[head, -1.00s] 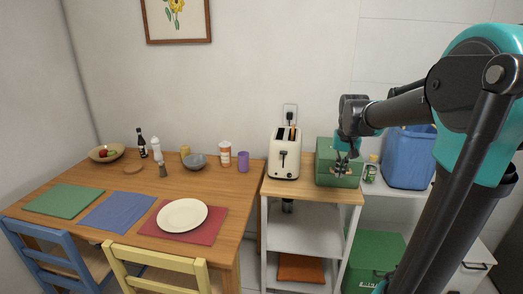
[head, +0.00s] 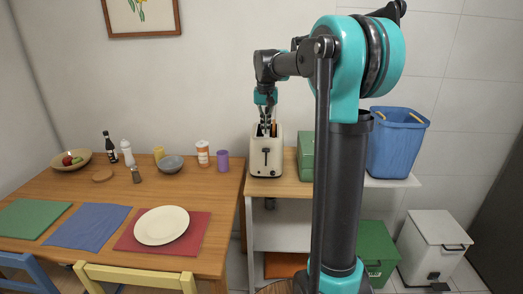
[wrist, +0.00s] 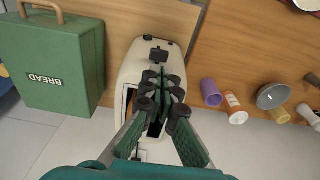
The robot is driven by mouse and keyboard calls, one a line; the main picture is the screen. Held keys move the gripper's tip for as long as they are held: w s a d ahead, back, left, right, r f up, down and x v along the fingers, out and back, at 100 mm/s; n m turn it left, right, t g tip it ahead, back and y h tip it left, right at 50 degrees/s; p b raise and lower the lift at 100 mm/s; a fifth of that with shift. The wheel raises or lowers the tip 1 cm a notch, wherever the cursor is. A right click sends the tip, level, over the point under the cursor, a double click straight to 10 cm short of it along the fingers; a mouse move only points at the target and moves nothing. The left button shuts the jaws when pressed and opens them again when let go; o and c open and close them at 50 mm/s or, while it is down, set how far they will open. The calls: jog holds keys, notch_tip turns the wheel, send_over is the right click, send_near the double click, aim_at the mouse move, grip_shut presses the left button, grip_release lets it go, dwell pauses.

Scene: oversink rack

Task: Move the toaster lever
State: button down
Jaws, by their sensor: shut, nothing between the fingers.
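The cream toaster (head: 265,160) stands upright on the small wooden-topped shelf unit. Its dark lever (head: 266,154) is on the front face, near the top of the slot. In the wrist view the toaster (wrist: 134,64) is seen from above, with the lever (wrist: 157,43) sticking out at its front end. Bread (head: 273,128) shows in the toaster's slots. My gripper (head: 266,128) is shut and empty, pointing down over the toaster's top. In the wrist view my gripper (wrist: 163,80) covers part of the slots, just behind the lever. I cannot tell whether the fingertips touch the toaster.
The green bread box (head: 306,155) stands close to the right of the toaster. A purple cup (head: 223,160), a bottle (head: 202,153) and a grey bowl (head: 170,163) are on the table to the left. The shelf top before the toaster is clear.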

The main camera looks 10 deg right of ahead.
aim_at(266, 150)
jog(key=shift+w+d+f, duration=0.1)
jog(key=shift+w+f, duration=0.05)
jog(key=shift+f, duration=1.6)
jog(key=shift+w+f, duration=0.15)
jog(key=shift+f, duration=1.6)
notch_tip(266, 150, down, 7)
jog(key=shift+s, duration=0.15)
jog(key=s, duration=0.1)
jog(key=s+r, duration=0.1)
jog(key=shift+s+a, duration=0.25)
jog(key=shift+s, duration=0.05)
